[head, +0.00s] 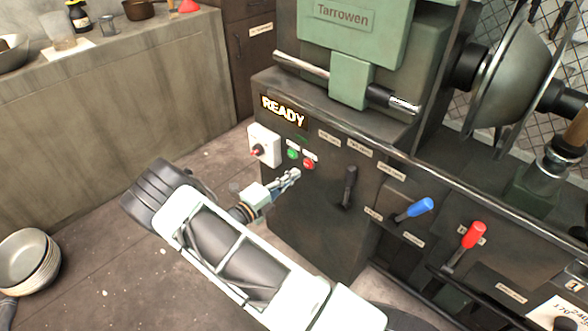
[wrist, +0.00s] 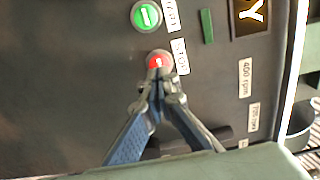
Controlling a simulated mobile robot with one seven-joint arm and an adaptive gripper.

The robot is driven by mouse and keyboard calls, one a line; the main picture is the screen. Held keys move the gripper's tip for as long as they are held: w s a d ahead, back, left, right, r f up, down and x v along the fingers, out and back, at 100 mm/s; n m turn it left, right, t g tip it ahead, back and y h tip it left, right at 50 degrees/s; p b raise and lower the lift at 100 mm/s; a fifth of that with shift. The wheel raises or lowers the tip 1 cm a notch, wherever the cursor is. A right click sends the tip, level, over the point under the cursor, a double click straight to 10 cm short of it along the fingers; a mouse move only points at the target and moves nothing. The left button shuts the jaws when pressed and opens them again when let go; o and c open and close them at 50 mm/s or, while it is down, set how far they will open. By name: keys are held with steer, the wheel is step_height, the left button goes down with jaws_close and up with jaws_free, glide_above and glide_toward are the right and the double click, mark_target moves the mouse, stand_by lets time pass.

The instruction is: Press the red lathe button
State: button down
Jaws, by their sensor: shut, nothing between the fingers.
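The red button (head: 308,164) sits on the dark front panel of the green lathe (head: 352,30), just right of and below a green button (head: 292,153). In the wrist view the red button (wrist: 159,62) is right at my gripper's fingertips (wrist: 158,84), which cover its lower edge. I cannot tell whether they touch it. The green button (wrist: 146,15) is above it in that view. My gripper (head: 293,175) is shut and empty, just below the red button in the head view. A lit sign (head: 283,111) reads READY.
A white switch box with a red knob (head: 264,145) is left of the buttons. A black lever (head: 349,186), a blue-handled lever (head: 415,209) and a red-handled lever (head: 465,244) stick out to the right. A counter (head: 110,85) stands at left, with stacked bowls (head: 28,262) at lower left.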

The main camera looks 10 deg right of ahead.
steer(key=p+v, duration=0.1)
steer(key=v, duration=0.8)
stand_by(0.4)
